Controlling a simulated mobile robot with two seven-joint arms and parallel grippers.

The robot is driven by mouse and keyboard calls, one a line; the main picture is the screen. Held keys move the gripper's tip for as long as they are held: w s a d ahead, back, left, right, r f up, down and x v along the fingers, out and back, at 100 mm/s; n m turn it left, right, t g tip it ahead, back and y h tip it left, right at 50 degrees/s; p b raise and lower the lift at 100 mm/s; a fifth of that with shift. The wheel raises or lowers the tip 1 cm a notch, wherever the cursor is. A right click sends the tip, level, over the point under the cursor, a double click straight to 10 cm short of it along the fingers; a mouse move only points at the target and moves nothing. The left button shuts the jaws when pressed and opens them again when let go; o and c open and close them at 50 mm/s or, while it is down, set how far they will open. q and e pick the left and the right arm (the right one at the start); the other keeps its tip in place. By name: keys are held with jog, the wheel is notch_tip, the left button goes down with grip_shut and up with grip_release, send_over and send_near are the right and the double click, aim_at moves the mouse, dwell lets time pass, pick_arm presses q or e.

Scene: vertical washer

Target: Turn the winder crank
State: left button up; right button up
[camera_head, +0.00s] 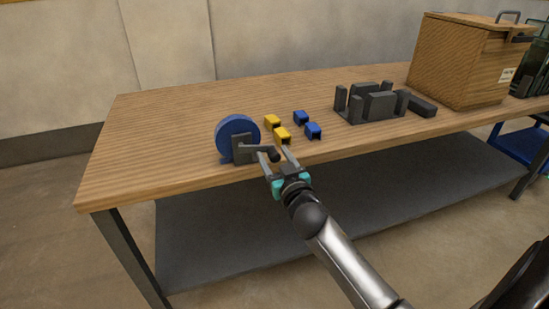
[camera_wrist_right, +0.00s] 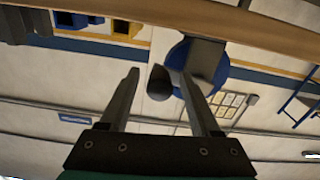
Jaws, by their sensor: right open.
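The winder (camera_head: 238,133) stands near the table's front edge in the head view, with a blue disc and a dark grey bracket. Its dark crank (camera_head: 262,151) points right and ends in a rounded knob. My right gripper (camera_head: 274,154) is open at the front edge, its fingertips on either side of the knob as seen from the head. In the right wrist view the dark knob (camera_wrist_right: 159,83) shows between the two open fingers, and the blue disc (camera_wrist_right: 178,56) is behind. I cannot tell whether a finger touches the knob. My left gripper is not in view.
Yellow blocks (camera_head: 282,135) and blue blocks (camera_head: 313,131) lie right of the winder on the wooden table (camera_head: 150,130). A dark grey fixture (camera_head: 380,106) and a wooden box (camera_head: 461,62) stand farther right. The table's left end is clear.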

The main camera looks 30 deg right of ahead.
grip_shut()
dwell(0.5)
dwell(0.9)
